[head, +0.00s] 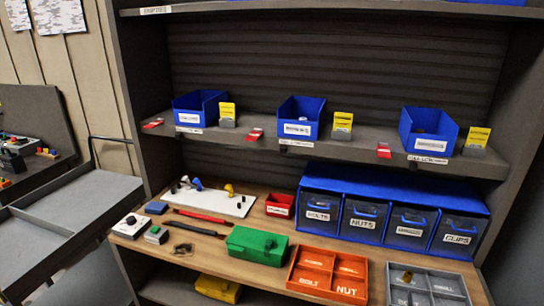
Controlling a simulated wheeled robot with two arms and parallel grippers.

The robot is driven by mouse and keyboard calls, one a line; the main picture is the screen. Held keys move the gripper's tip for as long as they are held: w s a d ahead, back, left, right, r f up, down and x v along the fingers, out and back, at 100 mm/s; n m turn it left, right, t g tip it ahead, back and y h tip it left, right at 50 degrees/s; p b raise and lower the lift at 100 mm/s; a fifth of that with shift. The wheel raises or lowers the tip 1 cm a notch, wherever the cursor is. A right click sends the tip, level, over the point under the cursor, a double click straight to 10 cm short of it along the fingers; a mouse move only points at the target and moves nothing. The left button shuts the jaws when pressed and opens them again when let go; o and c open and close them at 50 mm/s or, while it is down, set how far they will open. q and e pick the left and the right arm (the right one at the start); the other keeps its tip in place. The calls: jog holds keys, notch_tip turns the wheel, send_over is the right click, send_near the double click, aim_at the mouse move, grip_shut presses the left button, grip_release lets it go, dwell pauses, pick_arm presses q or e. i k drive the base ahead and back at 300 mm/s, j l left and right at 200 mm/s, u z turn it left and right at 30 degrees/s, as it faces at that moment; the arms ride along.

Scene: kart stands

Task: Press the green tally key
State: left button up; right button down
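Neither of my grippers is in the head view. At the left end of the wooden bench (262,276) stands a white box (130,226) with a dark knob or button on top. Beside it, to the right, is a smaller grey-white box (156,235) with a small darker top that looks greenish. It is too small to tell for sure whether this is the green tally key. The large green thing in view is a closed green case (257,245) at the middle of the bench. Nothing touches either small box.
A white board with pegs (225,203), red and dark rods (201,216), an orange tray (325,292), a grey tray (425,300) and blue drawers (400,182) crowd the bench. A shelf with blue bins (300,122) overhangs it. A grey cart (75,205) stands left.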

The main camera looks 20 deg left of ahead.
aim_at(155, 230)
jog(key=u, duration=1.4)
